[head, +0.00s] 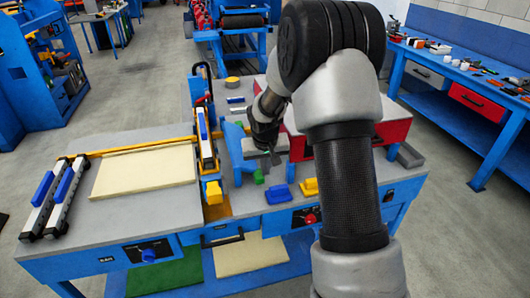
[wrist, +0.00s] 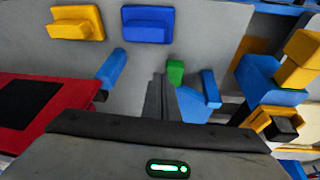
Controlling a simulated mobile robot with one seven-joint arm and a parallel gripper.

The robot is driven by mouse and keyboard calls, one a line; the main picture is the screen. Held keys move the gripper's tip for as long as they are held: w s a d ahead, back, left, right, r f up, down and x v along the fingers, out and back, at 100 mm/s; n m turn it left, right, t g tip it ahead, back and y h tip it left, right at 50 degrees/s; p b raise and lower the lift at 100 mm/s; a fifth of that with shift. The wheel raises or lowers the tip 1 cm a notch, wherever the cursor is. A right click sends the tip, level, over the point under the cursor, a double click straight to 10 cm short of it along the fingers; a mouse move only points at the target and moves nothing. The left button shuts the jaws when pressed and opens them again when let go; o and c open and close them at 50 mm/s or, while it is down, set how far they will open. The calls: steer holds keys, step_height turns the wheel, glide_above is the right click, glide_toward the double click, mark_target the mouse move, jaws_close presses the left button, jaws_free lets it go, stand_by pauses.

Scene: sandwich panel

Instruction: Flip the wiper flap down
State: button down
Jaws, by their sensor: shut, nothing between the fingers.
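My gripper (head: 266,167) is shut and empty, pointing down over the right part of the blue-framed workbench (head: 130,225). In the wrist view its closed dark fingers (wrist: 163,97) reach toward a small upright green block (wrist: 175,73), which also shows in the head view (head: 258,177). A blue angled part (wrist: 198,100) stands just right of the fingers in the wrist view. A blue bar (wrist: 110,68) stands left of them. I cannot tell for certain which part is the wiper flap, or whether the fingers touch anything.
A blue block (head: 277,195) and a yellow block (head: 310,187) sit near the front edge. A red box (head: 393,131) stands right of the gripper. A cream panel (head: 145,172) lies at left, beside an upright blue and yellow mechanism (head: 207,150). My arm covers part of the bench.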

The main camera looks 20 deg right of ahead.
steer(key=v, duration=1.7)
steer(key=shift+r+p, duration=0.15)
steer(key=shift+p, duration=0.3)
steer(key=shift+s, duration=0.1)
steer(key=s+a+r+t+p, duration=0.15)
steer(key=s+r+p, duration=0.25)
steer(key=s+r, duration=0.85)
steer(key=s+a+r+n+y+p, duration=0.1)
steer(key=s+a+r+p, duration=0.1)
steer(key=s, duration=1.2)
steer(key=shift+s+p, duration=0.3)
steer(key=shift+s, duration=0.1)
steer(key=shift+a+t, duration=0.25)
steer(key=shift+a, duration=0.25)
